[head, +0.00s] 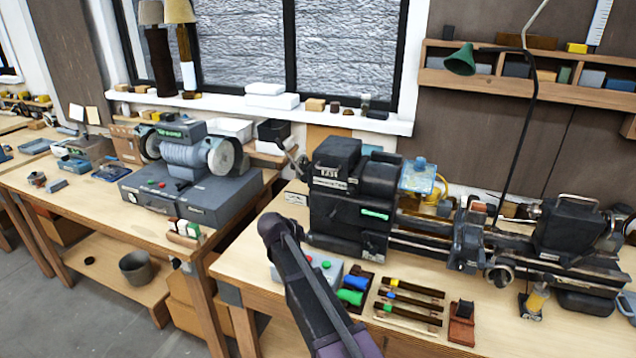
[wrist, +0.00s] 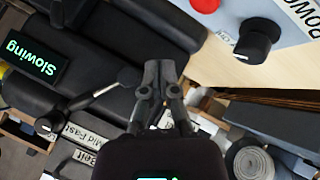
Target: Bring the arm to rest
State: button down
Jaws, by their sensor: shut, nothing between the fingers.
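My gripper (wrist: 158,75) shows in the wrist view with its two dark fingers together and nothing between them. In the head view my dark arm (head: 310,290) rises from the bottom edge in front of the right bench; I cannot make out the fingers there. In the wrist view a black machine with a green "Slowing" display (wrist: 35,62) lies to the left of the fingers. A lever with a black ball (wrist: 80,102) is left of the fingertips. A pale panel with a red button (wrist: 205,4) and a black knob (wrist: 258,38) is at the upper right.
A black lathe (head: 350,190) fills the right bench, with small coloured-handled tools (head: 408,300) in front of it. A bench grinder (head: 185,155) stands on the left bench. A green lamp (head: 460,60) hangs at the upper right. The floor (head: 60,310) at lower left is clear.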

jog(key=s+d+f+g, duration=0.1)
jog(key=s+d, duration=0.3)
jog(key=d, duration=0.1)
jog(key=s+d+f+g+y, duration=0.1)
jog(key=s+d+g, duration=0.1)
jog(key=s+d, duration=0.2)
jog(key=s+d+f+m+g, duration=0.1)
jog(key=s+d+f, duration=0.1)
jog(key=d, duration=0.4)
jog(key=shift+s+d+y, duration=0.3)
jog(key=shift+s+y, duration=0.1)
jog(key=shift+s, duration=0.5)
jog(key=s+d+g+y, duration=0.1)
jog(key=s+d+y, duration=0.1)
jog(key=s+d, duration=0.2)
jog(key=s+d+f+g+y, duration=0.1)
jog(key=s+d+g, duration=0.1)
jog(key=s, duration=0.7)
jog(key=shift+s+d+f+y, duration=0.3)
jog(key=shift+s+d+y, duration=0.1)
jog(key=shift+d, duration=0.45)
jog(key=shift+w, duration=0.1)
